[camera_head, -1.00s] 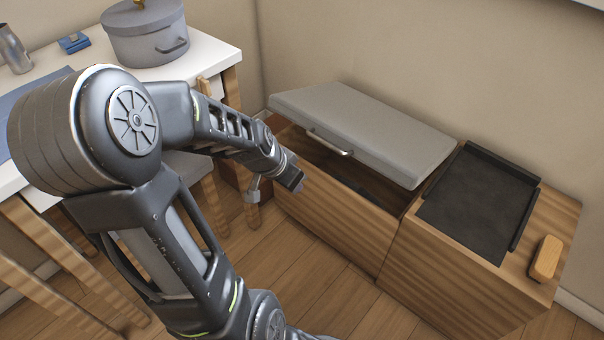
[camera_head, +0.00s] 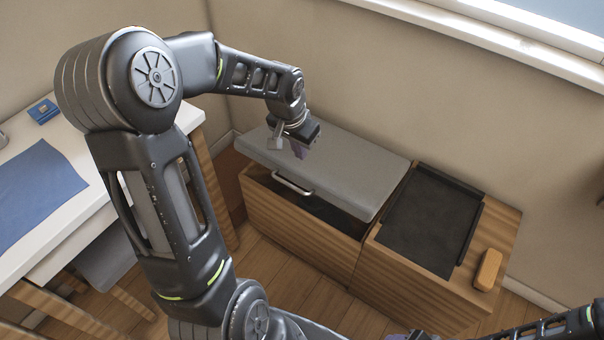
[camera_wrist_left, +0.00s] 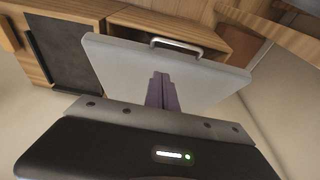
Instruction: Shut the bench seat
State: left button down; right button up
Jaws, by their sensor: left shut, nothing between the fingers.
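The bench seat (camera_head: 340,172) is a grey padded lid on a wooden box (camera_head: 290,222), with a metal handle (camera_head: 292,184) at its front edge. The lid is partly raised, and a dark gap shows under its front edge. My left gripper (camera_head: 299,150) is over the lid's left part, fingers pointing down, shut and empty. In the left wrist view the shut purple fingers (camera_wrist_left: 161,90) show against the grey lid (camera_wrist_left: 120,68), with the handle (camera_wrist_left: 176,45) beyond them. I cannot tell if the fingertips touch the lid. My right arm shows at the lower right, its fingers unclear.
A wooden cabinet (camera_head: 425,295) with a black tray (camera_head: 430,220) and a small wooden block (camera_head: 488,270) stands right of the bench. A white table (camera_head: 85,215) with a blue cloth (camera_head: 35,190) is at the left. The wall is close behind.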

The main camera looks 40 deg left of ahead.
pick_arm(q)
jog(key=shift+f, duration=0.15)
jog(key=b, duration=0.1)
send_over(301, 182)
jog(key=d, duration=0.2)
jog(key=f, duration=1)
jog(key=shift+s+f, duration=0.15)
jog(key=shift+s, duration=0.25)
jog(key=shift+s+f, duration=0.7)
jog(key=shift+f, duration=0.2)
jog(key=shift+s+f+b, duration=0.3)
jog(key=shift+f, duration=0.15)
jog(key=s+f+b, duration=0.3)
jog(key=f+b, duration=0.9)
jog(key=f, duration=0.3)
